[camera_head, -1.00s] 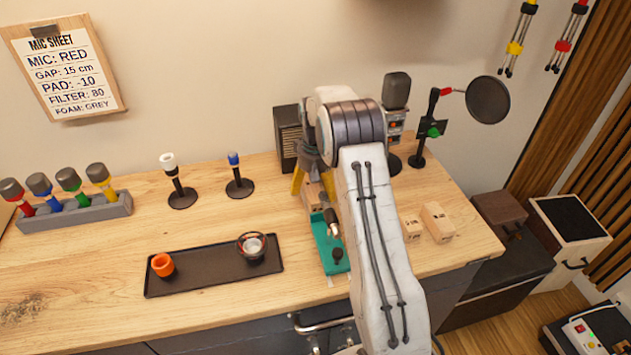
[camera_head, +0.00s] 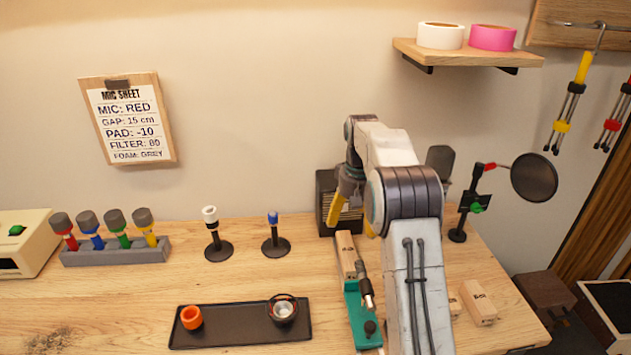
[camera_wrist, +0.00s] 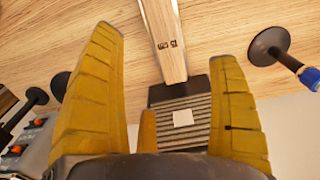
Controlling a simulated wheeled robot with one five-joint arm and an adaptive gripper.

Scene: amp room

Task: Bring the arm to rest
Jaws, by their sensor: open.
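My gripper (camera_wrist: 175,100) is open and empty. In the wrist view its two yellow fingers stand wide apart, with a dark ribbed box (camera_wrist: 196,112) and the end of a wooden block (camera_wrist: 160,35) in the view between and beyond them. In the head view my gripper (camera_head: 352,208) hangs above the back of the table, in front of the dark box (camera_head: 326,190). My arm is raised and folded over the right part of the table, and it hides part of the things behind it.
The table (camera_head: 120,300) holds a black tray (camera_head: 240,332), a microphone rack (camera_head: 115,255), two small stands and a teal fixture (camera_head: 358,310). A pop filter (camera_head: 534,177) stands at right. A shelf (camera_head: 470,54) with two tape rolls juts from the wall above.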

